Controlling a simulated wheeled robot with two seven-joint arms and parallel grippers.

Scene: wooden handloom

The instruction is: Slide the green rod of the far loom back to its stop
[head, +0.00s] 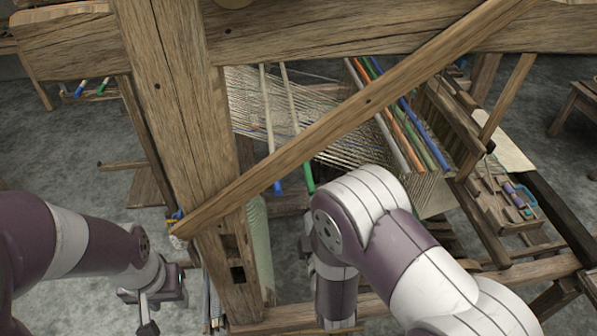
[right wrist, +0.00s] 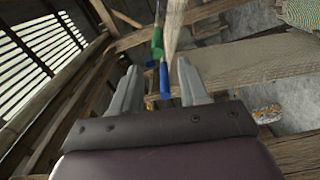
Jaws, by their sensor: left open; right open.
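A pale rod with a green end (head: 308,178) sticks out of the loom beside one with a blue end (head: 277,186). In the right wrist view a green rod end (right wrist: 157,42) shows beyond the fingertips, and a blue end (right wrist: 164,80) lies between the fingers. My right gripper (right wrist: 155,75) is open, with no visible contact; my arm hides it in the head view. Another green end (head: 102,88) and blue end (head: 80,88) show farther off at upper left. I cannot tell which green rod is the far loom's. My left gripper (head: 148,325) is open and empty at lower left.
A thick wooden post (head: 175,120) and a diagonal brace (head: 350,112) cross in front of the warp threads (head: 330,135). Coloured rods, including a green one (head: 408,115), lie across the loom. A small wooden tray (head: 515,222) sits at right. Grey floor (head: 60,150) is open at left.

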